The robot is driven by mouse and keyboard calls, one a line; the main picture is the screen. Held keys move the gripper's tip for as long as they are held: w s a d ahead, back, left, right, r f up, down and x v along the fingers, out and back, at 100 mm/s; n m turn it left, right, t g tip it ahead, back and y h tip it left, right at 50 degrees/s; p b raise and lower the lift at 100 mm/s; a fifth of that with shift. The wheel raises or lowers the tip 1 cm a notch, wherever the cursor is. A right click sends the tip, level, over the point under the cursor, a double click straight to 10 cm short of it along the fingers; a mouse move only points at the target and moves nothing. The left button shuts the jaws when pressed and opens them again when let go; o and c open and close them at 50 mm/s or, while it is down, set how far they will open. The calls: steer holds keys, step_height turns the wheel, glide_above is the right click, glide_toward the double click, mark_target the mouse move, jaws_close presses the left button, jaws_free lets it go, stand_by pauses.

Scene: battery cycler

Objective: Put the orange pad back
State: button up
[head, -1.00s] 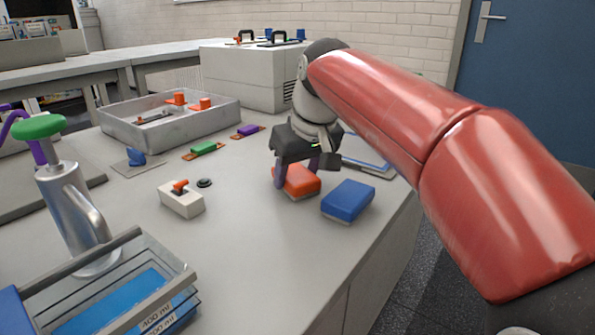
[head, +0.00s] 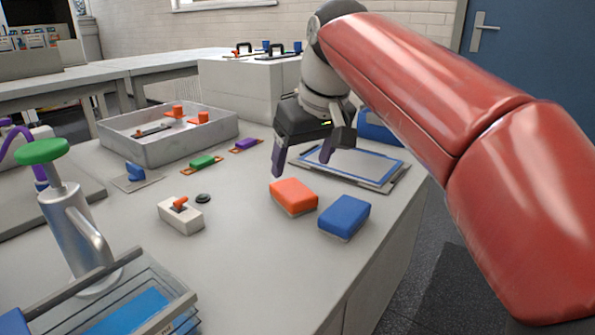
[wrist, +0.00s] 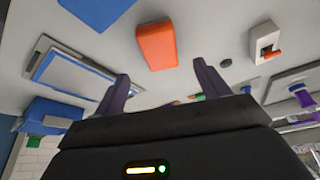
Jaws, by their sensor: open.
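The orange pad (head: 294,196) lies flat on the light grey bench, just left of a blue pad (head: 344,216). My gripper (head: 302,165) is open and empty, raised above the bench behind the orange pad and apart from it. In the wrist view the orange pad (wrist: 157,45) lies beyond the two purple fingers (wrist: 160,80), with nothing between them. The blue pad (wrist: 97,10) is partly cut off at the top of that view.
A blue-framed flat panel (head: 350,167) lies behind the pads. A white switch box (head: 181,214) stands to the left, with a grey open tray (head: 165,150) at the back. A metal pump bottle (head: 75,230) stands front left. Bench in front of the pads is clear.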

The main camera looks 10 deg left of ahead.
steer(key=v, duration=0.4)
steer(key=s+d+f+m+t+h, duration=0.1)
steer(key=s+d+f+m, duration=0.3)
steer(key=d, duration=0.5)
steer(key=s+d+f+m+t+h, duration=0.1)
steer(key=s+d+f, duration=0.2)
steer(key=d+f, duration=0.35)
steer(key=s+d+f+m+h, duration=0.1)
steer(key=s+d+f+m, duration=0.3)
steer(key=s+d+f, duration=0.6)
step_height(320, 180, down, 3)
steer(key=shift+d+f+p, duration=0.1)
steer(key=shift+d+p, duration=0.1)
steer(key=shift+p, duration=0.15)
steer(key=shift+r+p, duration=0.75)
steer(key=shift+f, duration=0.15)
steer(key=shift+c, duration=0.2)
